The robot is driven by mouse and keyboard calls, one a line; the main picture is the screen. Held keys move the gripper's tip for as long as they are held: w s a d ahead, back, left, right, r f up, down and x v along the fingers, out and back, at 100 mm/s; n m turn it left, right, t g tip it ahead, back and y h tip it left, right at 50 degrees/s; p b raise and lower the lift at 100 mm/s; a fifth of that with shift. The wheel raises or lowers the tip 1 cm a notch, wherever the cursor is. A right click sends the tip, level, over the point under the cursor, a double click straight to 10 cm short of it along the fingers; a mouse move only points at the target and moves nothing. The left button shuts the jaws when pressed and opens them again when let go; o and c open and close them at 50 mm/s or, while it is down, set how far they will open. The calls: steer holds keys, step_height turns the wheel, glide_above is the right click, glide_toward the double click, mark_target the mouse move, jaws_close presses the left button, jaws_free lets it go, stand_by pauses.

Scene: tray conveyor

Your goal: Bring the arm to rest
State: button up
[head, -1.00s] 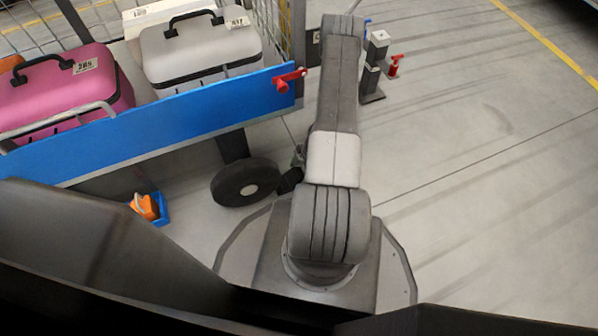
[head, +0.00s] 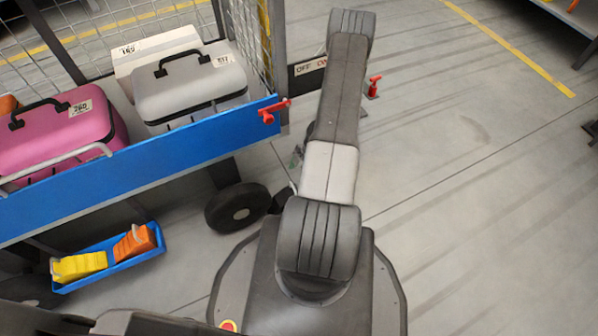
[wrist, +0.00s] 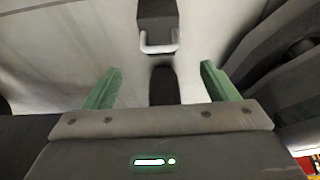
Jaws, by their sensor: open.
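My gripper (wrist: 162,88) shows in the wrist view with its two green fingers apart and nothing between them. Beyond the fingers is a pale surface with a dark block carrying a light U-shaped handle (wrist: 159,42); I cannot tell what it belongs to. In the head view my arm extends up and away from my base, and its far end with the gripper is hidden behind the upper link.
At left stands a cart with a blue side rail (head: 140,165), holding a pink case (head: 70,135) and a grey case (head: 190,85). A red lever (head: 273,109) sticks out at its corner.

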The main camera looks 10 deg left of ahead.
mark_target(288, 194)
steer(key=b+x, duration=0.6)
steer(key=x, duration=0.6)
steer(key=shift+s+f, duration=0.1)
steer(key=shift+f, duration=0.1)
steer(key=shift+r+p, duration=0.95)
steer(key=shift+r, duration=0.05)
steer(key=shift+w+d+f, duration=0.15)
steer(key=shift+w+d, duration=0.15)
steer(key=shift+d, duration=0.05)
steer(key=shift+a, duration=0.1)
